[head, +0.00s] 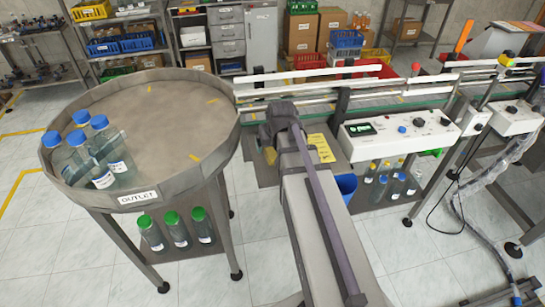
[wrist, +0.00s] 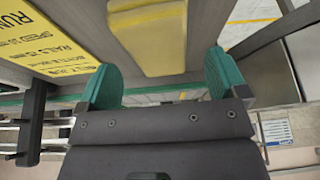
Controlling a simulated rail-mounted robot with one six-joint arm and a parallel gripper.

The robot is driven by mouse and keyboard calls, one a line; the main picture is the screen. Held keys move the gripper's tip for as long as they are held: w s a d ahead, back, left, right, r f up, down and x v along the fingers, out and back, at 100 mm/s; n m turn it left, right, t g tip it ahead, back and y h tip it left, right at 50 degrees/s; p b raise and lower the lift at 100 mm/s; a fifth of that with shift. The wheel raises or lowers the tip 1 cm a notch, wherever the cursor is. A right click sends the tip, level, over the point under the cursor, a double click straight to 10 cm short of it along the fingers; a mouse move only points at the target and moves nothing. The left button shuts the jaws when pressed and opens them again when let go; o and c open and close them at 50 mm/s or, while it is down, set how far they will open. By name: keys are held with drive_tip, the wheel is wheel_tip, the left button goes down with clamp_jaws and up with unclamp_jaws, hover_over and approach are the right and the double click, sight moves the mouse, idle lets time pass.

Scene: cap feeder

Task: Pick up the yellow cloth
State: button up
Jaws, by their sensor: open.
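The yellow cloth (wrist: 152,38) lies folded on a grey surface in the wrist view, at the top centre. My gripper (wrist: 160,80) is open, with its two teal fingers apart and nothing between them. The cloth is beyond the fingertips, roughly in line with the gap between them; the remaining distance is hard to judge. In the head view a small yellow patch (head: 270,155), likely the cloth, shows beside my dark wrist, which hides the fingers.
A yellow printed sign (wrist: 45,40) lies left of the cloth; it also shows in the head view (head: 322,148). The round outlet table (head: 160,110) with blue-capped bottles (head: 103,150) stands left. A conveyor rail and white control box (head: 400,132) are right.

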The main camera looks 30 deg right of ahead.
sight(273, 148)
drive_tip(key=b+x, duration=0.1)
drive_tip(key=x, duration=0.1)
drive_tip(key=shift+f, duration=0.35)
drive_tip(key=shift+r+p, duration=0.25)
drive_tip(key=shift+p, duration=0.05)
drive_tip(key=c, duration=1)
wheel_tip(273, 148, up, 10)
drive_tip(key=p, duration=1)
